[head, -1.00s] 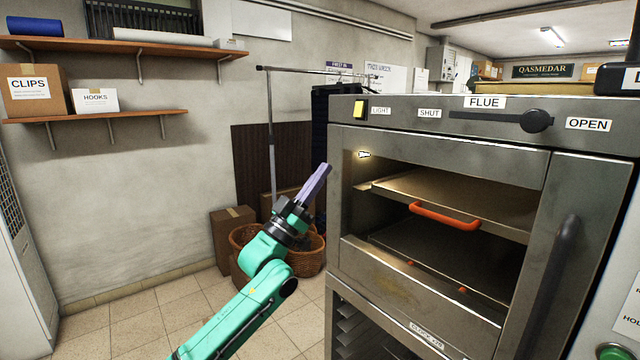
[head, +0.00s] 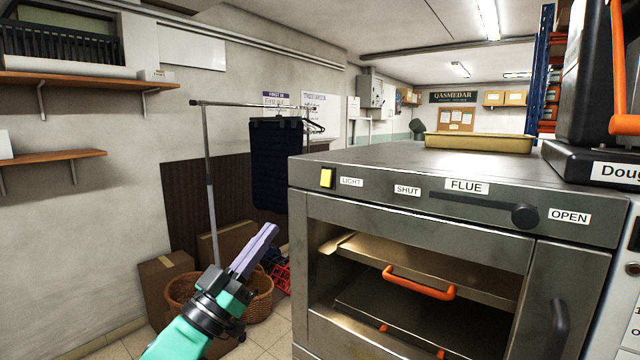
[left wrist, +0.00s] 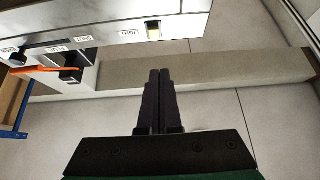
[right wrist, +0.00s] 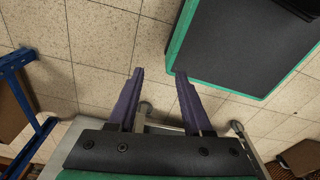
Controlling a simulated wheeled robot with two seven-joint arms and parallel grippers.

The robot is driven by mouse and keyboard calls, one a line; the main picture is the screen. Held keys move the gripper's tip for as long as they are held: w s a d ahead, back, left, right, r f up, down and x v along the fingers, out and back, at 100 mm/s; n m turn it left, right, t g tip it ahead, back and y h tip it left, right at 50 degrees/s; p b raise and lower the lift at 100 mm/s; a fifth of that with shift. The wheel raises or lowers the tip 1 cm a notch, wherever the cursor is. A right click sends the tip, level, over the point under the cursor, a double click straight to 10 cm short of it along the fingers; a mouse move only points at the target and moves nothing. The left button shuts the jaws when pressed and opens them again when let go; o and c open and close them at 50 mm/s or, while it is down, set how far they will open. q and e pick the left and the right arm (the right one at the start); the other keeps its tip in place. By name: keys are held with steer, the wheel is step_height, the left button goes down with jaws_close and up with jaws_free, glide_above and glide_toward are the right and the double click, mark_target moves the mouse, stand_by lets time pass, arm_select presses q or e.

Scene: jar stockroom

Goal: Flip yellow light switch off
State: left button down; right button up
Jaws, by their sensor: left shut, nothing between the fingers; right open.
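The yellow light switch (head: 327,178) is on the upper left of the steel oven's front panel, beside a LIGHT label (head: 351,182). It also shows in the left wrist view (left wrist: 153,31), beyond the fingertips. I cannot tell its on or off position. My left gripper (head: 271,230) is shut and empty, pointing up and right, below and left of the switch and apart from it in the head view. Its closed fingers show in the left wrist view (left wrist: 159,75). My right gripper (right wrist: 158,75) is open and empty above the tiled floor.
The oven (head: 415,215) has a FLUE slider with a black knob (head: 525,216) and a rack with an orange handle (head: 418,284). A yellowish tray (head: 480,143) lies on top. A wicker basket (head: 258,305) and cardboard box (head: 163,283) stand on the floor at left.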

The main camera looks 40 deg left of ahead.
arm_select(q)
steer(key=d, duration=0.1)
steer(key=p, duration=0.4)
glide_toward(323, 181)
step_height(323, 181, up, 4)
steer(key=w+p, duration=0.2)
steer(key=w, duration=0.2)
steer(key=shift+a+f, duration=0.1)
steer(key=shift+a, duration=0.05)
steer(key=shift+w+f, duration=0.3)
steer(key=shift+w, duration=0.2)
arm_select(e)
step_height(323, 181, up, 6)
steer(key=d, duration=0.2)
steer(key=shift+w, duration=0.3)
arm_select(q)
steer(key=shift+s, duration=0.1)
arm_select(e)
steer(key=shift+f, duration=0.15)
